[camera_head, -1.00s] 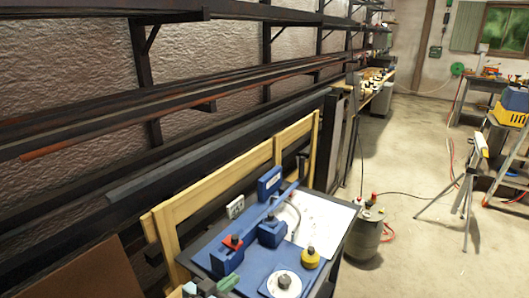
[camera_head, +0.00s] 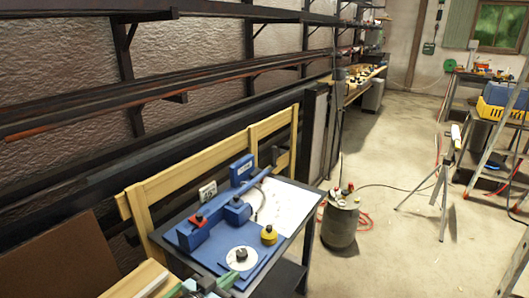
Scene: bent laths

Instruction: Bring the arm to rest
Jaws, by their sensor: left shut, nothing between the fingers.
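My left gripper (camera_head: 228,280) shows only in part at the bottom edge of the head view, as grey parts with a green tip. It is shut with nothing in it. It appears in front of the near edge of a dark bench carrying a blue bending jig (camera_head: 205,232); I cannot tell its height above the bench. The rest of my left arm is cut off by the frame. My right gripper is not in view.
The jig has a round pale disc (camera_head: 241,257) and a yellow knob (camera_head: 268,235). Black wall racks (camera_head: 125,70) hold long bars at left. A dark canister (camera_head: 340,222), a tripod (camera_head: 444,180) and a ladder (camera_head: 496,130) stand at right.

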